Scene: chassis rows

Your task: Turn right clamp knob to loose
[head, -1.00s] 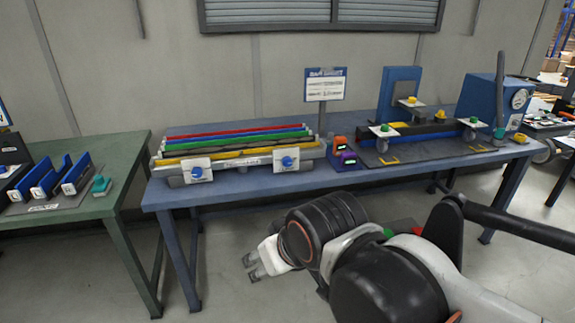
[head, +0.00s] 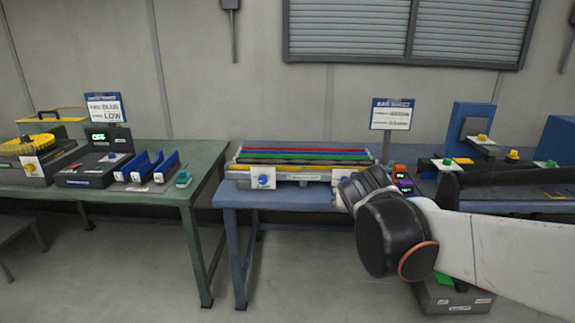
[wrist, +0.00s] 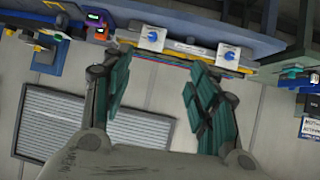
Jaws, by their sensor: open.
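A rack of coloured bars (head: 305,158) sits on the blue table with white clamp plates along its front. The left blue clamp knob (head: 263,181) shows clearly in the head view. The right clamp knob is hidden there behind my arm. In the wrist view, which is upside down, the right clamp knob (wrist: 152,36) is at upper left and the left one (wrist: 230,53) at upper right, each on a white plate. My gripper (wrist: 155,95) is open and empty, its dark green fingers spread wide, apart from both knobs. Its fingers are not clearly visible in the head view.
Purple and orange display boxes (head: 403,182) stand right of the rack. A sign (head: 391,114) stands behind it. A fixture with blue blocks (head: 473,130) is farther right. A green table (head: 200,165) with blue holders is at left. Floor shows in front of the tables.

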